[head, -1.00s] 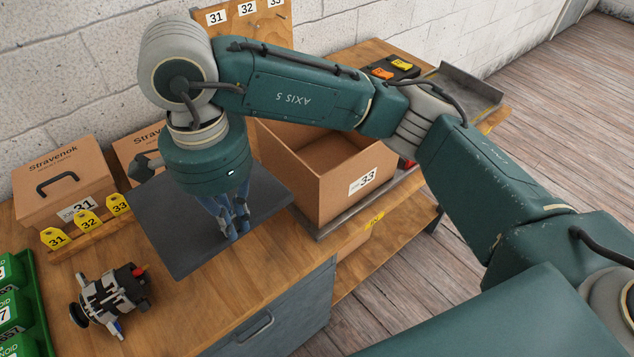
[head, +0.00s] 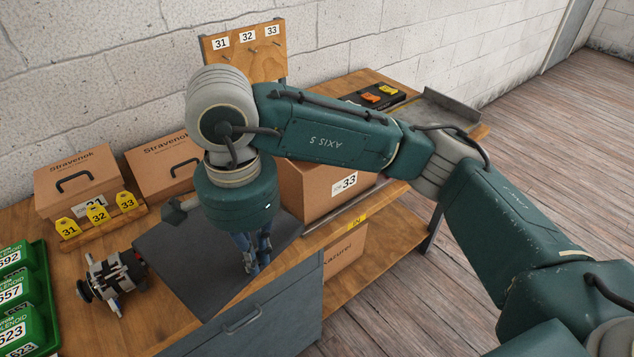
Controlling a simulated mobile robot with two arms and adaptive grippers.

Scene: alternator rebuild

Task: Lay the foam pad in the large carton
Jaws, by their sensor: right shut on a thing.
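The foam pad (head: 195,262) is a flat dark grey sheet above the bench front, left of the large carton. My right gripper (head: 252,268) points down and is shut on the pad near its right part. The large carton (head: 313,192) is a brown box labelled 33 to the right, behind my arm. My forearm covers its top, so its inside is hidden. The pad's right edge comes close to the carton in the picture; I cannot tell whether they touch. My left gripper is not in view.
An alternator (head: 112,283) lies left of the pad. Yellow tags 31, 32 and 33 (head: 97,214) stand on a wooden rack before two closed Stravenok cartons (head: 80,181). Green bins (head: 25,300) stand at far left. A metal tray (head: 440,112) lies at the bench's far end.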

